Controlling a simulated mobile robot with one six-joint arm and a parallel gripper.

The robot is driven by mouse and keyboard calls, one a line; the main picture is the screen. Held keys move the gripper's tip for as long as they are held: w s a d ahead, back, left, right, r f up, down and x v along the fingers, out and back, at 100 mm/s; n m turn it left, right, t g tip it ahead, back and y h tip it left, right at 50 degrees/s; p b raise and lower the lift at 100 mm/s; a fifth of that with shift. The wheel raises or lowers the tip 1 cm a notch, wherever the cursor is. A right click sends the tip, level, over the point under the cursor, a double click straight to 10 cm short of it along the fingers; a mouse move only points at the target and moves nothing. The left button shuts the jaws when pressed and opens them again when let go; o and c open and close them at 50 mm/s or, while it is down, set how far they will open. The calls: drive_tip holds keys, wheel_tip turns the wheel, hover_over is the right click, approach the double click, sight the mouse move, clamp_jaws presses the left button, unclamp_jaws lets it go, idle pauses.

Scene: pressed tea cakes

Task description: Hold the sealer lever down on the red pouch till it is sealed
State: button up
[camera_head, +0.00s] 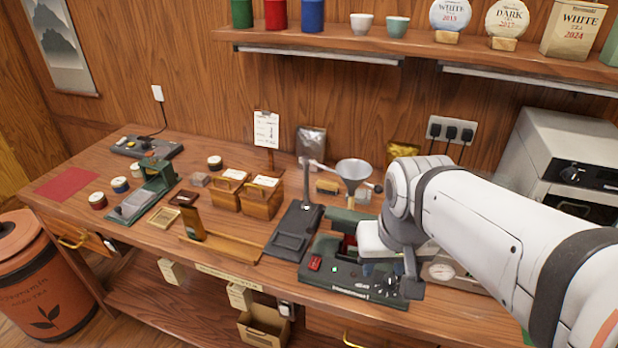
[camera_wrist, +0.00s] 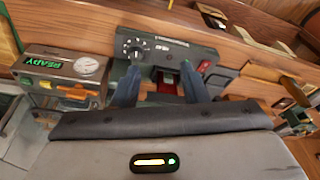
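The sealer (camera_head: 340,277) is a dark green machine at the front edge of the bench, with a red switch and a lit green light. In the wrist view the sealer (camera_wrist: 172,50) shows its dial and red switch. My gripper (camera_head: 376,268) is over its right part. The red patch (camera_wrist: 168,82) may be the red pouch, mostly hidden. I cannot make out the lever clearly or tell whether the fingers touch it.
A metal funnel (camera_head: 354,171) stands behind the sealer. A dark scale-like device (camera_head: 293,231) is just left of it. A box with a dial and a READY display (camera_wrist: 62,68) stands beside the sealer. An oven (camera_head: 565,155) is at the back right.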

drive_tip(key=w+a+r+m+g, duration=0.2)
drive_tip(key=w+a, duration=0.3)
drive_tip(key=w, duration=0.7)
drive_tip(key=m+g+h, duration=0.2)
approach(314, 217)
drive_tip(key=x, duration=0.8)
drive_tip(key=shift+s+f, duration=0.15)
drive_tip(key=shift+f, duration=0.2)
drive_tip(key=shift+c, duration=0.3)
clamp_jaws()
